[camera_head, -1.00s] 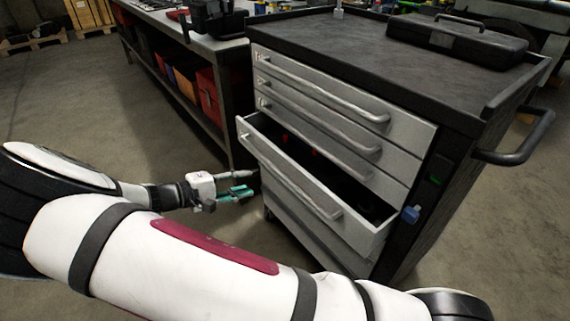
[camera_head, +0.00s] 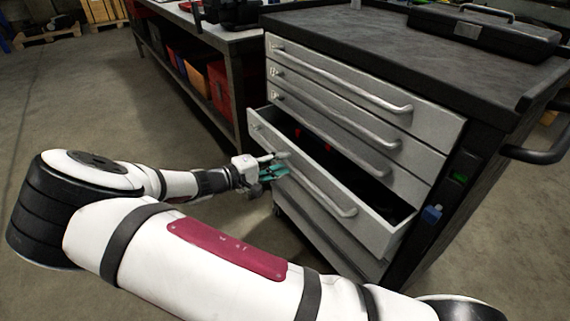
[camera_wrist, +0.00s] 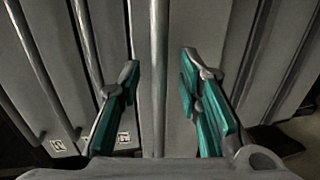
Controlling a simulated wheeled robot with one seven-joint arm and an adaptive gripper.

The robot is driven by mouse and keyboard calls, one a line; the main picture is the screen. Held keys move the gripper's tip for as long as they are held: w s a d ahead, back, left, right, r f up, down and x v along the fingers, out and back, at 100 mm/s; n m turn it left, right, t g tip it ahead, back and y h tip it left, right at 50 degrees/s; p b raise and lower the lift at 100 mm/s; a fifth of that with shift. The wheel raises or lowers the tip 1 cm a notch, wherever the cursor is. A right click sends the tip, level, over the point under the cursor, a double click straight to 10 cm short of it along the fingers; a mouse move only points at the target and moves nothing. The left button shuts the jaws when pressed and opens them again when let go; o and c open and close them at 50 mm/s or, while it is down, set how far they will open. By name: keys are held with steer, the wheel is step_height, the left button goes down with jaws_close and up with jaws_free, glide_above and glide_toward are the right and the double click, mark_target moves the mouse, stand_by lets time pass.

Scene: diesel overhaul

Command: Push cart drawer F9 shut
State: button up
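The open cart drawer (camera_head: 375,234), which I take to be F9, sticks out of the cart below several closed drawers. Its light grey front carries a long bar handle (camera_head: 322,192), and dark inner space with small red items shows behind the front. My gripper (camera_head: 274,166) is at the left part of this front, near the handle's left end. In the wrist view my gripper (camera_wrist: 160,64) has its teal-padded fingers spread apart. A handle bar (camera_wrist: 158,115) runs between them without visible finger contact. Whether the gripper touches the drawer front cannot be told. Drawer labels are unreadable.
The tool cart (camera_head: 400,55) has a dark top with a black case (camera_head: 485,32) and a side push handle (camera_head: 540,150). A workbench (camera_head: 238,38) with red and orange bins (camera_head: 219,88) stands behind left. Floor at the left is clear.

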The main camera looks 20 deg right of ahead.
steer(key=shift+x, duration=1)
jaws_close()
steer(key=x, duration=0.3)
steer(key=r+x, duration=0.1)
steer(key=x, duration=0.5)
steer(key=shift+w+d+r, duration=0.1)
steer(key=shift+d+r, duration=0.1)
steer(key=shift+r, duration=0.2)
jaws_free()
steer(key=shift+d, duration=0.15)
steer(key=v, duration=1.2)
